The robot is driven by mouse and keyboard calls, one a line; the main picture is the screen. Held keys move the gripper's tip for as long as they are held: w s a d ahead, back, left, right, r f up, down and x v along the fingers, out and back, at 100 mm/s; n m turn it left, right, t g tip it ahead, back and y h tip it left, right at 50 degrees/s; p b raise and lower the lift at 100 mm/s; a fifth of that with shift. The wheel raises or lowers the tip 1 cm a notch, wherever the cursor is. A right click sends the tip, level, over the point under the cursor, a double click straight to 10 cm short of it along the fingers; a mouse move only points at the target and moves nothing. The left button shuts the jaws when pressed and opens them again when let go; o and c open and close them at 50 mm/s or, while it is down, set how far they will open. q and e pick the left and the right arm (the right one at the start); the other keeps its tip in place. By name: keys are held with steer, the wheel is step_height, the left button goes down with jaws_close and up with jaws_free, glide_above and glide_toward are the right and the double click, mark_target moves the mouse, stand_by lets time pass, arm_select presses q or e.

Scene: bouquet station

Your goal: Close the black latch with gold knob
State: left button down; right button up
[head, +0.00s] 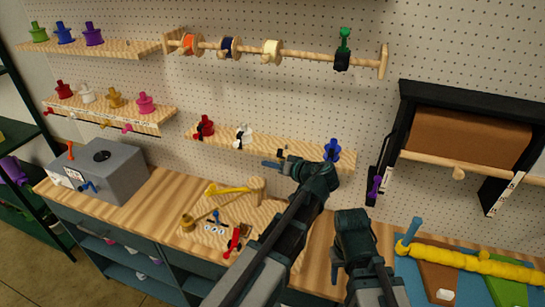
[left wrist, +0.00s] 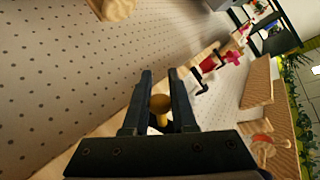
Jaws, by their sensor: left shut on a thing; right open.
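The black latch (head: 282,154) with the gold knob is on the wooden shelf board on the pegboard wall, mostly hidden behind my left gripper in the head view. In the left wrist view the round gold knob (left wrist: 160,103) sits between the two fingers. My left gripper (head: 272,163) reaches in from the right along the board and is shut on the knob; its fingers also show in the left wrist view (left wrist: 160,78). The latch's exact position is hard to make out. My right gripper (head: 352,224) is open, lower and to the right, its fingertips not clearly visible.
On the same board (head: 222,146) are a red latch (head: 204,127), a white one (head: 243,135) and a blue one (head: 333,149). A black-framed cabinet (head: 455,138) hangs at right.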

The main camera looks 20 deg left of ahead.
arm_select(q)
step_height(320, 180, up, 2)
steer(key=m+g+p, duration=0.4)
steer(key=g+p, duration=0.1)
steer(key=shift+w+r+h+p, duration=0.1)
steer(key=shift+r+h+p, duration=0.1)
steer(key=shift+h+p, duration=0.2)
steer(key=shift+r+m+g, duration=0.2)
steer(key=shift+m+g, duration=0.5)
steer(key=shift+g, duration=0.2)
steer(key=c, duration=0.7)
jaws_free()
steer(key=shift+p, duration=0.3)
steer(key=shift+r, duration=0.15)
